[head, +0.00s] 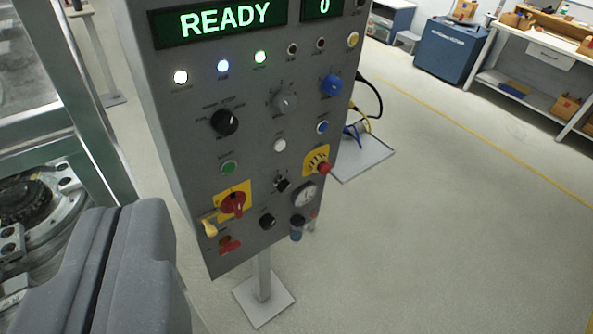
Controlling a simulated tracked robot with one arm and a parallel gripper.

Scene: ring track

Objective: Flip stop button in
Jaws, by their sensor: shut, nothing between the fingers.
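A grey control panel (190,110) stands on a post at the picture's middle, tilted in view. A red mushroom-shaped button (324,168) sits on a yellow plate at its right side. At the panel's lower left are a red rotary switch (233,204) on a yellow plate, a small yellow part (209,228) and a red part (229,244) just below. The labels are too small to read, so I cannot tell which one is the stop button. My gripper (122,208), two grey fingers closed together, is at the lower left, apart from these controls in the picture, and empty.
The display (220,20) reads READY. Knobs, lamps and a gauge (305,194) crowd the panel. Metal machinery (30,205) stands at the left. Cables lie on a base plate (365,158) behind the panel. The floor at right is clear up to a workbench (530,90).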

